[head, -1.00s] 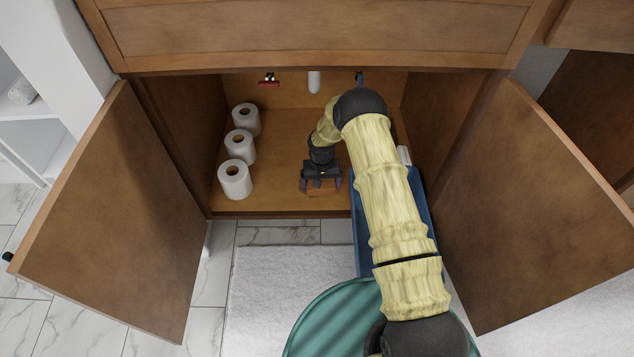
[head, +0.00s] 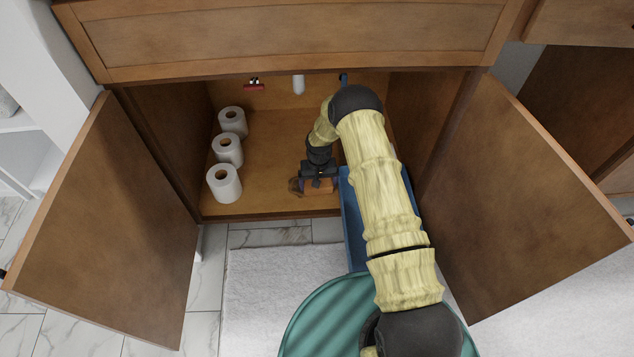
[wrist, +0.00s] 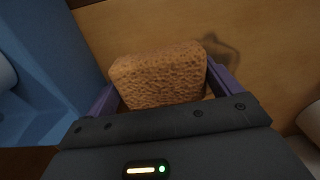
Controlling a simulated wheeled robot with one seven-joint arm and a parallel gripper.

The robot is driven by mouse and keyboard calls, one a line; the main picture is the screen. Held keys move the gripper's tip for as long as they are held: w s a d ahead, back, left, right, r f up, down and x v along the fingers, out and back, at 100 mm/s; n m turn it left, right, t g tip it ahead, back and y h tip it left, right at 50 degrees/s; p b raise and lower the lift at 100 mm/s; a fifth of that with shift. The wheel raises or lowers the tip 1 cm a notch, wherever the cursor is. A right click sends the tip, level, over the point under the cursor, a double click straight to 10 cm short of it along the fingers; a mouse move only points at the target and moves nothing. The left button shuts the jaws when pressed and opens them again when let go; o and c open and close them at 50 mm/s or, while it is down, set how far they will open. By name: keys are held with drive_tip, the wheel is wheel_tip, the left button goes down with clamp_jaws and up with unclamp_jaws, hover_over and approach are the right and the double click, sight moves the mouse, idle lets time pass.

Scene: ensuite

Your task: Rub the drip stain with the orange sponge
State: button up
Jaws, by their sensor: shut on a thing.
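My gripper (head: 318,184) is inside the open cabinet, pointing down at its floor. It is shut on the orange sponge (head: 319,187), a porous block that fills the space between the purple fingers in the wrist view (wrist: 160,78). The drip stain (wrist: 228,48) is a dark, ring-like mark on the wooden floor, just right of the sponge's far corner in the wrist view. In the head view the stain (head: 295,186) shows at the gripper's left side. Part of it may be hidden by the sponge. The sponge is at or very near the floor; contact is unclear.
A blue bin (head: 353,225) stands close on the gripper's right, partly behind my arm. Several toilet rolls (head: 224,184) line the cabinet's left side. Open doors (head: 115,225) flank the opening. A white pipe (head: 299,85) hangs at the back. Floor between rolls and stain is clear.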

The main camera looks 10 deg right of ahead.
sight(289, 190)
drive_tip(key=shift+d+f, duration=0.1)
drive_tip(key=shift+d, duration=0.65)
drive_tip(key=shift+w+a, duration=0.15)
drive_tip(key=shift+a, duration=1.9)
drive_tip(key=shift+a, duration=0.15)
drive_tip(key=shift+a+f, duration=0.1)
drive_tip(key=shift+a, duration=1.7)
drive_tip(key=shift+a+b, duration=0.3)
drive_tip(key=shift+a, duration=1.55)
